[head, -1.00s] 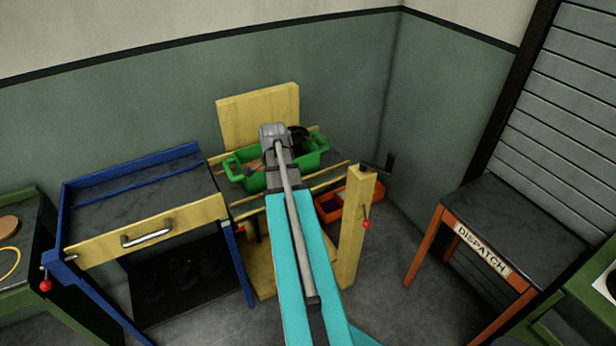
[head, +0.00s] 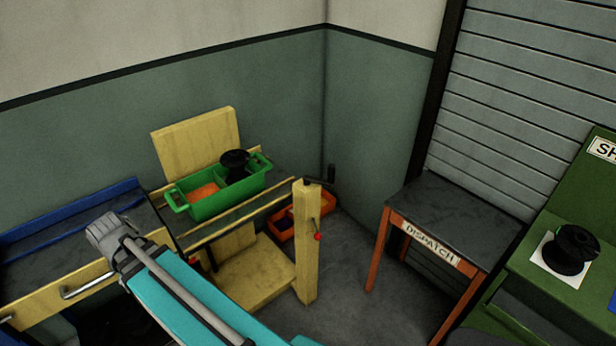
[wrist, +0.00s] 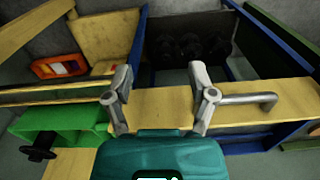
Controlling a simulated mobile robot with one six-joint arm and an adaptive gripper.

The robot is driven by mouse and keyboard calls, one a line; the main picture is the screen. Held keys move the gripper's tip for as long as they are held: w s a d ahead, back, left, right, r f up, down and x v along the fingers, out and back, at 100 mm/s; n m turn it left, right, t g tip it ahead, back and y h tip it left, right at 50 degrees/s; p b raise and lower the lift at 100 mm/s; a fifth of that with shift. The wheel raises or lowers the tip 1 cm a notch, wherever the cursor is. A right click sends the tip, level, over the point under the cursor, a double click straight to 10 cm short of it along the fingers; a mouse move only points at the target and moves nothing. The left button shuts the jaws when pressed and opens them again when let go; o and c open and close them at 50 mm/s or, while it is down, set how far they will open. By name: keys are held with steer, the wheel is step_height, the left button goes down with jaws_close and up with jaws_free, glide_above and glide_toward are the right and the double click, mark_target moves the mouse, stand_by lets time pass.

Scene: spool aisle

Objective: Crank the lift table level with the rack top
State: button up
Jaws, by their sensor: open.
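The lift table (head: 243,212) has a dark top, yellow rails and a yellow post (head: 307,245). A black crank (head: 322,180) is at the post's top, and a lever with a red knob (head: 318,237) is on its side. The blue-framed rack (head: 72,235) stands left of the table, partly behind my arm; I cannot tell whether the two tops are level. My gripper (wrist: 162,98) is open and empty in the wrist view, its fingers in front of the rack's yellow board (wrist: 165,108), left of the metal handle (wrist: 250,99).
A green tote (head: 213,197) on the lift table holds a black spool (head: 236,164) and orange material. An orange bin (head: 285,222) sits behind the post. The DISPATCH table (head: 455,222) is bare. A green bench (head: 545,285) with another spool (head: 570,250) is at right.

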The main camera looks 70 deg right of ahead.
steer(key=s+a+n, duration=0.2)
steer(key=a+n, duration=0.3)
steer(key=a, duration=0.5)
steer(key=shift+s+n, duration=0.3)
steer(key=shift+n, duration=0.1)
steer(key=shift+c, duration=1)
steer(key=shift+d, duration=0.15)
